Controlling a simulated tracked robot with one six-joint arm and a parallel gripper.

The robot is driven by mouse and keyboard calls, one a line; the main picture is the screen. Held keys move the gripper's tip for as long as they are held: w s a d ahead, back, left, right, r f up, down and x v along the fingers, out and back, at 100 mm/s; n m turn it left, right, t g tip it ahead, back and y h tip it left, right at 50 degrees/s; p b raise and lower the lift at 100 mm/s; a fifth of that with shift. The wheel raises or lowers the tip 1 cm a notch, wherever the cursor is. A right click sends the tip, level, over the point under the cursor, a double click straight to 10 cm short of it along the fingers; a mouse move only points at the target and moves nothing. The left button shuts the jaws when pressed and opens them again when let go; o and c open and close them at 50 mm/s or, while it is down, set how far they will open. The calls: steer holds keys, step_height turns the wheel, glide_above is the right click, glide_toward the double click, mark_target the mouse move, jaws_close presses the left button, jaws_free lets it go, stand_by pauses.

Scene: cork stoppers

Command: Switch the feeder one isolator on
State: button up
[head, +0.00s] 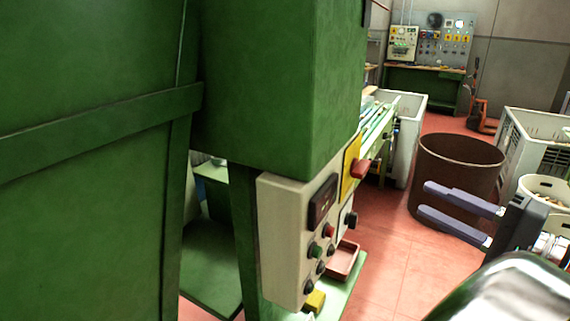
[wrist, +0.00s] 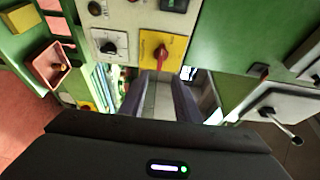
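A red rotary handle (head: 362,169) on a yellow plate (head: 350,163) sits on the side of a cream control box (head: 285,230) on the green machine. In the wrist view the red handle (wrist: 160,56) lies just beyond my fingertips and looks roughly upright in the picture, on its yellow plate (wrist: 176,42). I cannot read which feeder it belongs to, or its marks. My gripper (head: 424,200) is open and empty, to the right of the handle and apart from it. Its two fingers (wrist: 165,78) also show in the wrist view.
A black rotary switch (wrist: 109,44) and several buttons (head: 320,250) are close to the red handle. A reddish tray (head: 343,262) sticks out below the box. A brown drum (head: 458,170) and white crates (head: 535,150) stand beyond my gripper. A lever (wrist: 290,135) projects at right in the wrist view.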

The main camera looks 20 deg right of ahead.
mark_target(360, 168)
steer(key=shift+w, duration=0.1)
steer(key=x, duration=1.3)
steer(key=shift+w+a, duration=0.15)
steer(key=shift+w, duration=0.2)
jaws_close()
stand_by(0.4)
